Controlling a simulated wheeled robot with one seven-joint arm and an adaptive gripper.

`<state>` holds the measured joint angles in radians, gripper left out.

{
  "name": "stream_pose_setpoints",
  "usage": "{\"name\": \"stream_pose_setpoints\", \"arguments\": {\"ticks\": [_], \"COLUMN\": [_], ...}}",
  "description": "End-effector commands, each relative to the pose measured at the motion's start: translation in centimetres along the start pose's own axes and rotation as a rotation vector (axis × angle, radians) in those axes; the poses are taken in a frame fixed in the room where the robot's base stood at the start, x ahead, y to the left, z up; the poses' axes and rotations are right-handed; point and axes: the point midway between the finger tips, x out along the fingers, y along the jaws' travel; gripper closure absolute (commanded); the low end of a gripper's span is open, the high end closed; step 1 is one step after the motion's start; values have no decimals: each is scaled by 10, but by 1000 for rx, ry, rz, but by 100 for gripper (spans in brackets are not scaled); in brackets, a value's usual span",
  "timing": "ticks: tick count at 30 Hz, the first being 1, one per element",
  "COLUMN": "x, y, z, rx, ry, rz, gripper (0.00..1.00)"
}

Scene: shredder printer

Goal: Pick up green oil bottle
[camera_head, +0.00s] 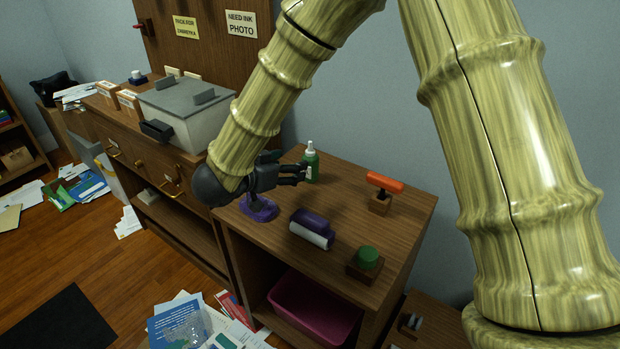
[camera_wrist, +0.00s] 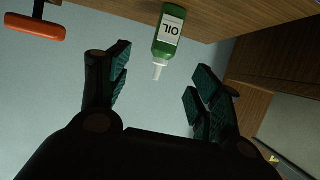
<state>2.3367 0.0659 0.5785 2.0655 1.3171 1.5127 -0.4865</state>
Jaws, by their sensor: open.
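The green oil bottle (camera_head: 311,166) has a white nozzle and stands upright on the wooden cabinet top (camera_head: 345,216), near the wall. My gripper (camera_head: 303,174) reaches toward it from the left, with its fingertips close to the bottle. In the wrist view the bottle (camera_wrist: 168,38), with its white "OIL" label, shows ahead of and between the open fingers of my gripper (camera_wrist: 158,80). It appears upside down there, nozzle toward the gripper. The fingers hold nothing. In the head view I cannot tell whether a fingertip touches the bottle.
A red-orange handled stamp (camera_head: 384,183) stands right of the bottle. A purple roller (camera_head: 312,228), a green-topped block (camera_head: 366,260) and a purple object (camera_head: 259,208) lie nearer the front. A grey box machine (camera_head: 187,112) stands left. A pink bin (camera_head: 314,306) sits on the shelf below.

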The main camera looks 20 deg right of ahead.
Motion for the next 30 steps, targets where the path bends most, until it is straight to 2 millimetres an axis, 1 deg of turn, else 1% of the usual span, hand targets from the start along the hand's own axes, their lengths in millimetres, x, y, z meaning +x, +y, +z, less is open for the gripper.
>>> {"name": "stream_pose_setpoints", "arguments": {"ticks": [1,5,8,16,18,25,30], "x": [2,6,14,50,56,69,91], "y": [0,0,1,1,1,-1,-5], "z": [6,7,7,7,7,7,8], "rx": [0,1,2,1,1,2,2], "ry": [0,0,-1,-1,-1,0,-1], "rz": [0,1,3,3,3,3,4], "gripper": [36,36,36,36,36,36,36]}}
